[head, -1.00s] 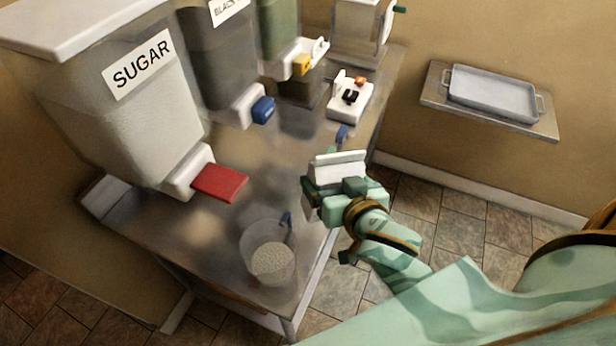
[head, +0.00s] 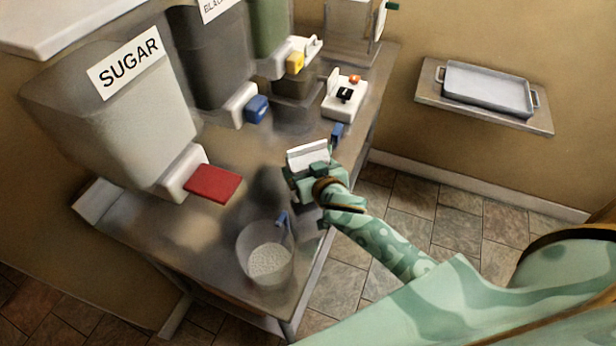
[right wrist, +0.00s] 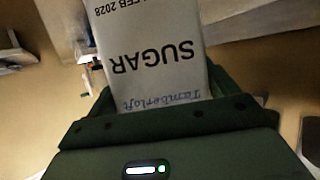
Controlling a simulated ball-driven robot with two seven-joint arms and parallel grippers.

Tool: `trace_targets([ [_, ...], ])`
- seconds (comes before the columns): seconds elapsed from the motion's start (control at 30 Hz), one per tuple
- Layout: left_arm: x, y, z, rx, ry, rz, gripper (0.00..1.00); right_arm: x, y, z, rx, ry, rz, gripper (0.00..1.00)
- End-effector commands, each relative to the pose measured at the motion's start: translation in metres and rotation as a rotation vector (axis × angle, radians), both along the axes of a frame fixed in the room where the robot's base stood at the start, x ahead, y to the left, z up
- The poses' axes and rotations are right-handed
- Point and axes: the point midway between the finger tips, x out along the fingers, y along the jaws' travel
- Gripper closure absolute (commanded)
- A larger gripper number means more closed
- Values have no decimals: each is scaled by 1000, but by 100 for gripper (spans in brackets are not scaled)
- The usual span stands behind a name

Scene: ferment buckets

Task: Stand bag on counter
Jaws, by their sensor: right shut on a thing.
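The bag is white with "SUGAR" printed on it, and it fills the upper middle of the right wrist view (right wrist: 150,50). In the head view only a white part of the bag (head: 307,156) shows above my right gripper (head: 312,172). My right gripper is shut on the bag, over the right edge of the counter (head: 215,235). Whether the bag touches the counter is hidden by the gripper. My left gripper is not in view.
A sugar bucket (head: 120,115) with a red tap handle (head: 213,182) stands at the left. A clear jug (head: 265,255) with white contents stands near the front. A white device (head: 345,95) stands farther back. A grey tray (head: 488,88) sits on a wall shelf.

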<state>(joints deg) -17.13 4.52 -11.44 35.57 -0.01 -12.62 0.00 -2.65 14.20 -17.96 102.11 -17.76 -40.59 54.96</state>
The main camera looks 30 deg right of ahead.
Motion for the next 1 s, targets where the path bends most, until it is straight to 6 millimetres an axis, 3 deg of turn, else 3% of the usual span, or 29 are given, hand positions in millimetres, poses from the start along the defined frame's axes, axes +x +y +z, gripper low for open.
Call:
trace_targets([
  [0.03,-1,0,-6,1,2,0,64,-1,0,-13,-3,4,0,52],
  [0.17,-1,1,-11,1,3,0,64,-1,0,-29,-2,3,1,52],
  [0.57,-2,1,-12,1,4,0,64,-2,1,-33,1,2,1,52],
  [0.6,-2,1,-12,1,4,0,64,-2,1,-32,0,3,1,3],
  [0.9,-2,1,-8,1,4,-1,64,-2,0,-26,-1,2,2,0],
  [1.0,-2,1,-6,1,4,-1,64,-15,2,-24,2,4,1,0],
])
